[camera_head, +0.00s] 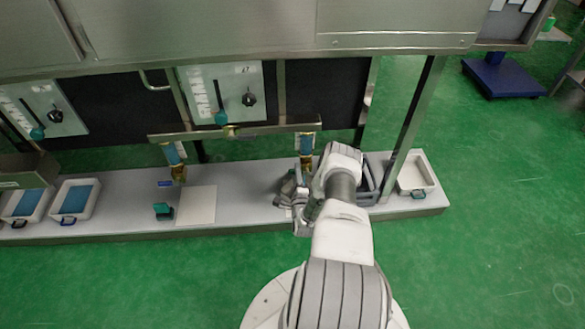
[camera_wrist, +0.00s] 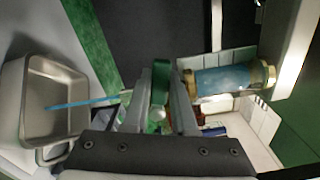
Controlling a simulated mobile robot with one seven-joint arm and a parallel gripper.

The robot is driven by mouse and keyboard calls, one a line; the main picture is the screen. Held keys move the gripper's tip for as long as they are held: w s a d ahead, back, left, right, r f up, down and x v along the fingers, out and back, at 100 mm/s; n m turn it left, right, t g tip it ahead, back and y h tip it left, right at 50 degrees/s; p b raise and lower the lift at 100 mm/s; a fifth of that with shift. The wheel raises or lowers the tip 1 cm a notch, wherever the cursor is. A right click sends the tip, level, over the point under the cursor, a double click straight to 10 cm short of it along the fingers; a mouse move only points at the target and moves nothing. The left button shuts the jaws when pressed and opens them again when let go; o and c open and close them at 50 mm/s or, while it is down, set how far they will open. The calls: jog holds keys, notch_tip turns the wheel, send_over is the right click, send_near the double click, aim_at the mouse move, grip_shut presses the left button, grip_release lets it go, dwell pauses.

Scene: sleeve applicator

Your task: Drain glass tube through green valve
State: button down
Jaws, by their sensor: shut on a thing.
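The glass tube (camera_wrist: 222,80) holds blue liquid and has brass end fittings. It shows in the wrist view just right of my fingertips, and in the head view (camera_head: 306,145) it hangs under the metal beam. My gripper (camera_wrist: 160,72) is shut on the green valve handle (camera_wrist: 159,68) beside the tube's end. A thin blue streak (camera_wrist: 80,103) runs from near my fingers into a steel pan (camera_wrist: 38,120) with a handle. In the head view my wrist hides the valve and most of the fingers.
A second tube (camera_head: 173,155) hangs to the left. A white tray (camera_head: 418,172) stands at the bench's right end, and trays with blue contents (camera_head: 92,206) stand left. A teal item (camera_head: 163,210) lies beside a pale plate (camera_head: 196,205). A metal post (camera_head: 412,110) rises right of my arm.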

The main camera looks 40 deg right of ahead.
jog(key=shift+d+r+m, duration=0.1)
jog(key=shift+r+m, duration=0.2)
jog(key=shift+m, duration=0.3)
jog(key=c, duration=0.7)
grip_release()
jog(key=shift+s+f, duration=0.1)
jog(key=shift+s, duration=0.05)
